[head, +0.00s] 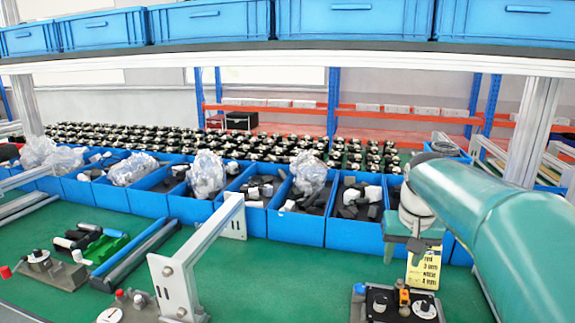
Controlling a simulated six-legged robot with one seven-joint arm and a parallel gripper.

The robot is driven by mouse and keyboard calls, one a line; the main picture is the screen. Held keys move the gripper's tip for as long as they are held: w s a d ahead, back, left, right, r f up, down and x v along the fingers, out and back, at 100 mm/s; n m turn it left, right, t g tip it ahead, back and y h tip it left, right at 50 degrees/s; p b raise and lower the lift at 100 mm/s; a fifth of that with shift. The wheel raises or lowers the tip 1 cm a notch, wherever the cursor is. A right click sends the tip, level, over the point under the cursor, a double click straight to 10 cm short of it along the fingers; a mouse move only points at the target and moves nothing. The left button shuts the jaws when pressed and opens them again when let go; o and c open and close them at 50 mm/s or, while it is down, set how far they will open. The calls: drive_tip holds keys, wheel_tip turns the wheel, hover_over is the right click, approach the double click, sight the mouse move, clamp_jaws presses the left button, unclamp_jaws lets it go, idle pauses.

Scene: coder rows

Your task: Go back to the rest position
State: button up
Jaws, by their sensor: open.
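My teal arm comes in from the right side of the head view and bends down at a white and dark wrist. My gripper (402,256) hangs below it, pointing down, open, over the right part of the green worktop (290,270). One finger shows at its left; the other side is hard to make out against a yellow label (424,268) with dark print. A black fixture (395,303) with knobs and an orange part stands just below the gripper. I see nothing held between the fingers, and I cannot tell the exact gap above the fixture.
A row of blue bins (355,236) with dark parts and clear bags lines the worktop's back. A white metal bracket (178,288) rises at centre left. Fixtures with knobs (45,268) stand at left. A shelf with blue crates (340,20) crosses above. The centre worktop is clear.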

drive_tip(key=s+a+f+t, duration=0.1)
drive_tip(key=s+a, duration=0.2)
drive_tip(key=s, duration=0.4)
drive_tip(key=s+a+f+n+t, duration=0.1)
drive_tip(key=s+a+f, duration=0.1)
drive_tip(key=s, duration=0.5)
drive_tip(key=s+a+f+t, duration=0.1)
drive_tip(key=s+a+f, duration=0.1)
drive_tip(key=s, duration=0.5)
drive_tip(key=shift+s+a+n, duration=0.4)
drive_tip(key=shift+a, duration=0.5)
